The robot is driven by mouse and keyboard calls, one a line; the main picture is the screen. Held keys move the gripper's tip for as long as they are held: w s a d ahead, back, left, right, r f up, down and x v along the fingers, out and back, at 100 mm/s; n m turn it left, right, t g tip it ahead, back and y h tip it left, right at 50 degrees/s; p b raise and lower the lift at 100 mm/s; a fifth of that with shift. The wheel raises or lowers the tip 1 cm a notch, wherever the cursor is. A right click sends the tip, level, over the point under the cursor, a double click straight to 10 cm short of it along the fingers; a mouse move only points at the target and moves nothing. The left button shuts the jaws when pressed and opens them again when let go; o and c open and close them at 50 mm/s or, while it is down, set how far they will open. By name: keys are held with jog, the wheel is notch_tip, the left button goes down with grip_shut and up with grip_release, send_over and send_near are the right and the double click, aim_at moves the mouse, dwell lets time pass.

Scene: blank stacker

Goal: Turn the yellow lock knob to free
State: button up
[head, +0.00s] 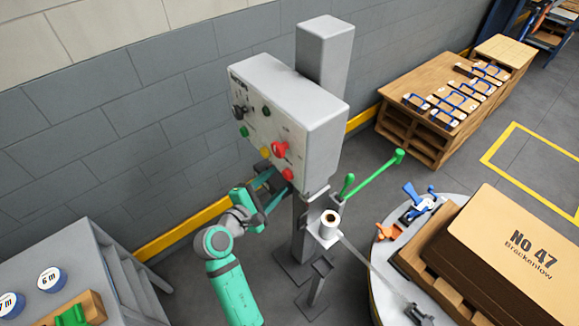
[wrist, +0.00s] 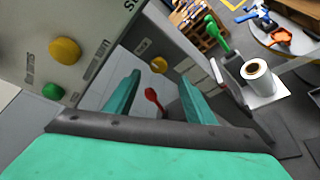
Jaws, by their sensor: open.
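A grey control box (head: 290,105) stands on a post in the head view, with several coloured controls on its front face. One round yellow control (head: 265,152) shows there, low on the face. In the wrist view a large yellow knob (wrist: 65,50) is at the upper left, and a smaller yellow knob (wrist: 158,65) appears beyond and between my fingertips. The labels are too blurred to tell which is the lock knob, or its setting. My gripper (head: 279,180) is open and empty by the box's lower edge; its two teal fingers (wrist: 159,77) touch no knob that I can see.
A red control (wrist: 153,97) shows between the fingers, and a green button (wrist: 53,91) at left. A green lever (head: 375,174) and a white roll (head: 329,217) are right of the post. A round table (head: 378,290) with a large carton (head: 525,250) is at the lower right.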

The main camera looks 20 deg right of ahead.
jog(key=x, duration=0.9)
jog(key=shift+w, duration=0.4)
jog(key=shift+f, duration=0.1)
jog(key=shift+c, duration=0.3)
jog(key=c, duration=1)
